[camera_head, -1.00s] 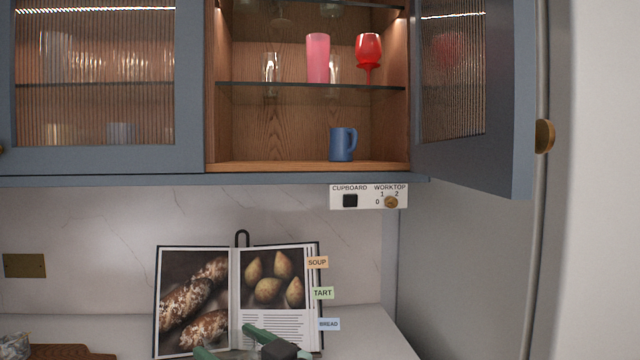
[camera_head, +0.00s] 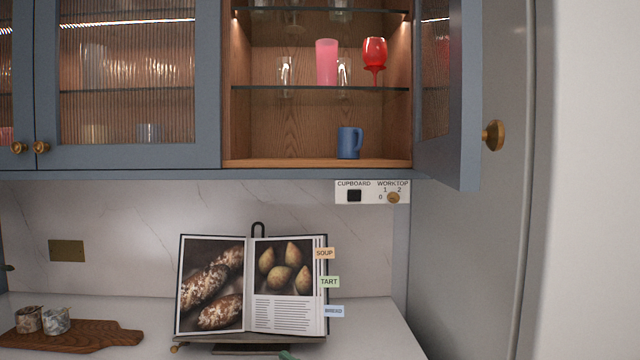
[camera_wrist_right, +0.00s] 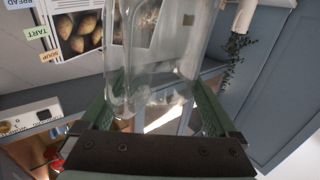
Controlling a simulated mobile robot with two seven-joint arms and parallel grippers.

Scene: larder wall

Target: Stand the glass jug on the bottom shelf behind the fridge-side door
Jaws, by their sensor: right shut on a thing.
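The glass jug (camera_wrist_right: 150,60) is clear and see-through, and shows in the right wrist view between the green fingers of my right gripper (camera_wrist_right: 157,82), which is shut on it. In the head view only a small green gripper tip (camera_head: 287,355) shows at the bottom edge, and the jug cannot be made out there. The fridge-side door (camera_head: 462,100) stands open at the right of the cupboard. The bottom shelf (camera_head: 290,163) behind it is wooden and holds a blue mug (camera_head: 348,143) toward its right; its left part is clear. My left gripper is not in view.
A pink tumbler (camera_head: 326,62), a red goblet (camera_head: 374,52) and clear glasses stand on the glass shelf above. An open cookbook (camera_head: 250,290) on a stand is on the worktop below. A wooden board (camera_head: 100,338) with two small pots lies at left.

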